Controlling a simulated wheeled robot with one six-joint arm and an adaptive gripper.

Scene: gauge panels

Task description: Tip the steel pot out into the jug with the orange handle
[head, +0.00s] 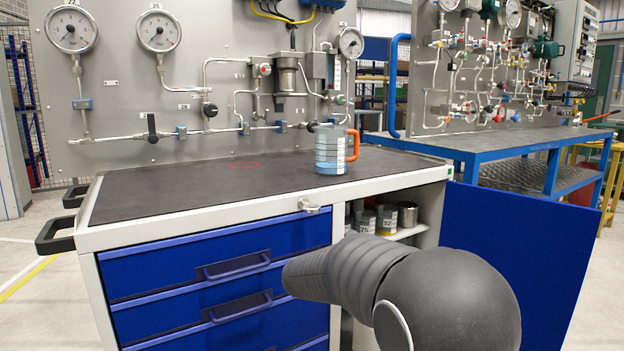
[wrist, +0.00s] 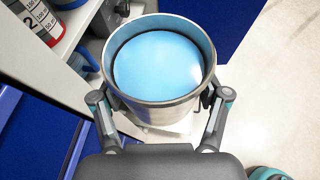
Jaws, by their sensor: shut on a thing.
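The steel pot (wrist: 165,114) is upright in the wrist view, with a flat light blue content filling much of its round mouth. My gripper (wrist: 160,101) is shut on it, one finger on each side of its wall. The head view does not show my gripper; my dark arm covers the area in front of the cabinet opening. The jug with the orange handle (head: 331,150) stands upright on the dark worktop in the head view, near its back right. The pot is well apart from the jug.
The cabinet (head: 210,222) has blue drawers and an open shelf with labelled containers (head: 387,220) and a steel tin (head: 408,214). A blue door (head: 520,245) stands open at right. A graduated container (wrist: 38,18) is left of the pot. Most of the worktop (head: 200,185) is clear.

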